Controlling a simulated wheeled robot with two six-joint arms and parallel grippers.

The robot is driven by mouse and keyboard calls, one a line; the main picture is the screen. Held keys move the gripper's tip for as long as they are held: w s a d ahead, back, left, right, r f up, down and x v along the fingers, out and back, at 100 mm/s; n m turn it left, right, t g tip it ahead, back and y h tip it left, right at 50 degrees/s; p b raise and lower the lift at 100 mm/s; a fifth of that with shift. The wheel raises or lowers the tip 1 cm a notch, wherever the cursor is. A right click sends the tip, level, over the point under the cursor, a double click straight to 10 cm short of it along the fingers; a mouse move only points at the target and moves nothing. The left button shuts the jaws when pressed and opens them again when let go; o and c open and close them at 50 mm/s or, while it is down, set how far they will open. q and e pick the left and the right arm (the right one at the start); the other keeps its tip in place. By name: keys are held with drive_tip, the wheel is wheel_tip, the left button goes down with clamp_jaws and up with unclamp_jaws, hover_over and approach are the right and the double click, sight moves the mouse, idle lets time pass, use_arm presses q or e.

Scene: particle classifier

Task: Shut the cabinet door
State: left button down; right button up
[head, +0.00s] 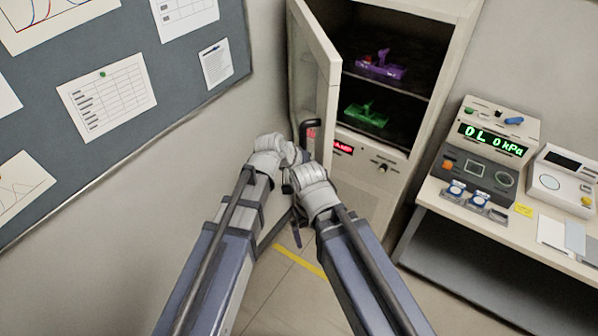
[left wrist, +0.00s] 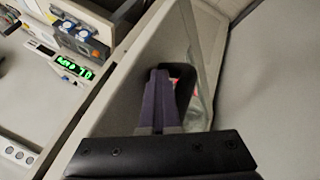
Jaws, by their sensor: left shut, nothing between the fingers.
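The cabinet (head: 430,100) stands open in the head view, its pale door (head: 318,80) swung out at the left of the opening.
A purple item (head: 382,66) and a green item (head: 366,115) lie on the cabinet shelves. A bench (head: 445,200) with a pressure readout device (head: 490,150) stands to the right. A pinboard (head: 120,80) hangs on the left wall. The floor below has a yellow stripe (head: 300,261).

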use_arm(q)
drive_tip(key=shift+w+d, duration=0.15)
drive_tip(key=shift+d, duration=0.8)
drive_tip(key=shift+r, duration=0.2)
drive_tip(key=p+v, duration=0.6)
drive_tip(key=v, duration=0.1)
drive_tip(key=a+f+n+g+h+b, duration=0.25)
drive_tip(key=f+h+b, duration=0.25)
drive_tip(key=f+b, duration=0.85)
drive_tip(key=s+a+h+b, duration=0.1)
drive_tip(key=a+h+b, duration=0.7)
drive_tip(key=b, duration=0.9)
drive_tip(key=w+d+r, duration=0.1)
drive_tip(key=w+d, duration=0.1)
drive_tip(key=d, duration=1.1)
drive_tip(key=shift+w+t+y, duration=0.15)
drive_tip(key=shift+t+y, duration=0.25)
drive_tip(key=shift+t, duration=0.05)
